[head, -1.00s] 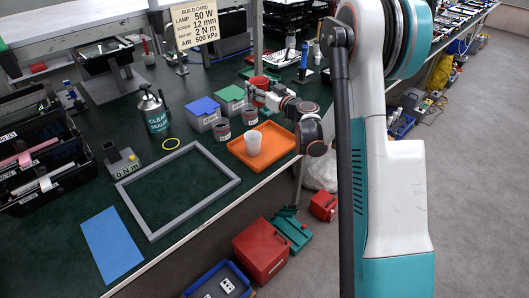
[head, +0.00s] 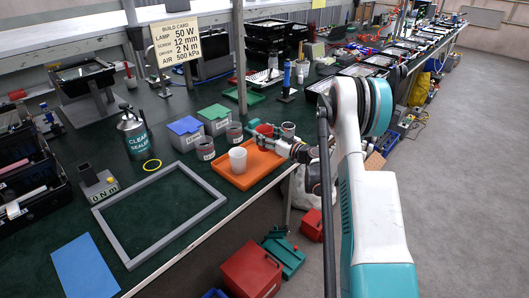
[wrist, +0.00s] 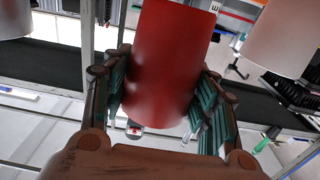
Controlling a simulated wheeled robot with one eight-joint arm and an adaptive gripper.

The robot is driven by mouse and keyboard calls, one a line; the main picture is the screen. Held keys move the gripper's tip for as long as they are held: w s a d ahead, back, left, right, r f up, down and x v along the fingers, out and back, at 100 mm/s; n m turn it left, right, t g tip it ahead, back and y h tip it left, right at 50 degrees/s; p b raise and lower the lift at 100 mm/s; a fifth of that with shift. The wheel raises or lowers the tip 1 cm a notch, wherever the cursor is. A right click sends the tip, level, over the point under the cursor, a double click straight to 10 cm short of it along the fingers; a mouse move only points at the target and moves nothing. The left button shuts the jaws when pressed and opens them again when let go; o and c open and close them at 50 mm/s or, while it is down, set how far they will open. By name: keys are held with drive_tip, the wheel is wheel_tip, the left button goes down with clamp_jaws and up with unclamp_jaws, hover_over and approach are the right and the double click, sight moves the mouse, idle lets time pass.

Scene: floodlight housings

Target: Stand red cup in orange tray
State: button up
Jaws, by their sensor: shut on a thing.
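The red cup (head: 264,130) is held upright between the fingers of my gripper (head: 272,143), at the back part of the orange tray (head: 262,178). In the wrist view the red cup (wrist: 168,60) fills the middle, with a finger pressed on each side. The gripper hides the cup's lower part in the head view, so I cannot tell whether its base touches the tray. A white cup (head: 237,160) stands in the tray, in front and left of the red cup.
A grey can (head: 288,130) stands close right of the red cup. Two grey jars (head: 205,149) stand left of the tray, by a blue-lidded box (head: 186,132) and a green-lidded box (head: 214,118). A grey frame (head: 160,210) lies at front left.

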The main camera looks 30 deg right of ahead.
drive_tip(key=shift+f+b, duration=0.95)
drive_tip(key=shift+f, duration=2.1)
drive_tip(key=shift+f, duration=0.1)
drive_tip(key=o, duration=0.9)
drive_tip(key=shift+o, duration=0.2)
drive_tip(key=shift+s, duration=0.15)
drive_tip(key=p+v, duration=0.1)
drive_tip(key=v, duration=1)
drive_tip(key=shift+s, duration=0.4)
